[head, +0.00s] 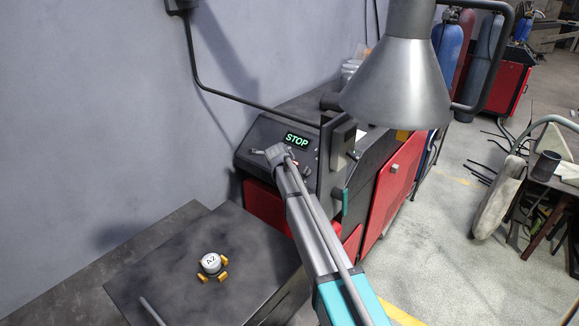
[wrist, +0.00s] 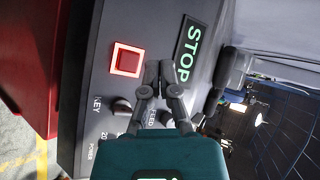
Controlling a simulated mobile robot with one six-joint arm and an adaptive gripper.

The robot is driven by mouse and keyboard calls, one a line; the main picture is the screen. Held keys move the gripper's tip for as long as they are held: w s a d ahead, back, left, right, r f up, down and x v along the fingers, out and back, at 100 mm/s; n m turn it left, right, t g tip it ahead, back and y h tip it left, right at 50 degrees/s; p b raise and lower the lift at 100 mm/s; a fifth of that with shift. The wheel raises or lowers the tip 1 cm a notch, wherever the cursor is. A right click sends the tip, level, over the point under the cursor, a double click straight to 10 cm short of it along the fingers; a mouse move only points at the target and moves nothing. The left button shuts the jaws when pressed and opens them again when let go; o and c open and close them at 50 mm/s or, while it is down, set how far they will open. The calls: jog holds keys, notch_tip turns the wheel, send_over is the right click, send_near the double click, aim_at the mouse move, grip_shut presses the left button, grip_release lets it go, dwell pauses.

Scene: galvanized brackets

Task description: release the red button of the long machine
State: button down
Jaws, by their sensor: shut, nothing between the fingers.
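The long machine (head: 386,190) is black and red and stands along the wall in the head view. Its panel shows a green lit STOP display (head: 297,141), also in the wrist view (wrist: 190,48). The red button (wrist: 127,60) is square with a pale, glowing frame, left of the STOP display in the wrist view. My gripper (wrist: 159,70) is shut and empty, its fingertips just right of the button in that view, not covering it. I cannot tell whether the tips touch the panel. In the head view my arm hides the button.
Knobs and a key switch (wrist: 122,106) sit on the panel near my fingers. A dark table (head: 150,275) with a round piece marked A2 (head: 210,262) and yellow brackets stands at lower left. A grey lamp shade (head: 397,90) hangs in front. Floor at right is partly clear.

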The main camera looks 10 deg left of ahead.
jog(key=shift+w+d+f+b, duration=0.4)
jog(key=shift+w+f+b, duration=0.2)
jog(key=shift+f+b, duration=0.35)
jog(key=shift+w+d+f+b, duration=0.35)
jog(key=shift+w+f+b, duration=0.3)
jog(key=shift+f+b, duration=0.3)
jog(key=shift+w+d+f+b, duration=0.4)
jog(key=shift+w+f+b, duration=0.2)
jog(key=shift+f+b, duration=0.35)
jog(key=shift+w+d+f+b, duration=0.3)
jog(key=shift+w+f+b, duration=0.2)
jog(key=shift+f, duration=0.1)
jog(key=shift+w+d+f+b, duration=0.4)
jog(key=shift+f+b, duration=0.3)
dwell(0.5)
jog(key=shift+a+r, duration=0.1)
jog(key=shift+r, duration=0.05)
jog(key=shift+s+a+r+p, duration=0.25)
jog(key=shift+s+r+p, duration=0.25)
jog(key=shift+p, duration=0.2)
jog(key=shift+r, duration=0.1)
dwell(0.3)
